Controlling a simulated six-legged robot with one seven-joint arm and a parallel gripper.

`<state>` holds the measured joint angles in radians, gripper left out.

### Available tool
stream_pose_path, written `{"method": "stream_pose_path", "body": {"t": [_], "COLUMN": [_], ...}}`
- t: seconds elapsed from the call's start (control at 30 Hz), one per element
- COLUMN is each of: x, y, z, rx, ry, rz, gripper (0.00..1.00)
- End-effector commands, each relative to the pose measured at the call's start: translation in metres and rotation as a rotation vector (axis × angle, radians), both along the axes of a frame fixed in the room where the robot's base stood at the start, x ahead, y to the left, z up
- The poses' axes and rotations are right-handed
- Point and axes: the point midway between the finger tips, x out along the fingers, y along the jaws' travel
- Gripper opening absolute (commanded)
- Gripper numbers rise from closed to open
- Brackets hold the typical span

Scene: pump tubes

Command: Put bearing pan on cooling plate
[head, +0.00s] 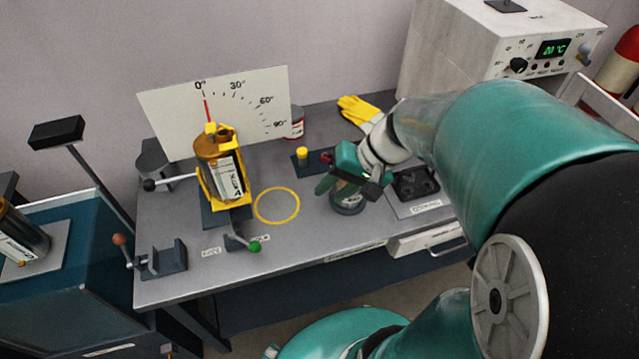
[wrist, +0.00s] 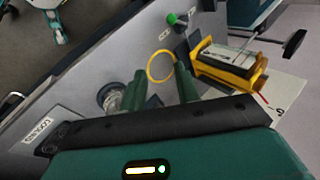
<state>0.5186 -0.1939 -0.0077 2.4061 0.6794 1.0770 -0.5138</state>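The bearing pan appears to be the round grey dish (head: 348,208) on the bench, partly hidden under my gripper in the head view. It also shows in the wrist view (wrist: 108,97), beside the left finger and not between the fingers. The cooling plate (head: 416,184) is a dark pad to the right of the dish, with a label reading COOLING in front of it. In the wrist view only the label (wrist: 38,130) shows clearly. My gripper (head: 345,186) is above the dish. Its two green fingers (wrist: 160,72) are apart with nothing between them.
A yellow cradle with an amber cylinder (head: 215,150) stands in front of an angle-scale board (head: 255,95). A yellow ring (head: 277,222) marks clear bench to the left. A yellow-topped item (head: 302,155), a can (head: 296,122) and yellow gloves (head: 358,110) stand behind. A white heater box (head: 455,55) is at back right.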

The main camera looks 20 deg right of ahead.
Motion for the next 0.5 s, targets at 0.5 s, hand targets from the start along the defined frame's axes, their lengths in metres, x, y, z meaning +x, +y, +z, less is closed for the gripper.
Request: {"method": "stream_pose_path", "body": {"t": [0.5], "x": [-0.051], "y": [0.054], "z": [0.084], "rx": [-0.619], "ry": [-0.284], "rz": [0.229], "gripper": [0.32]}}
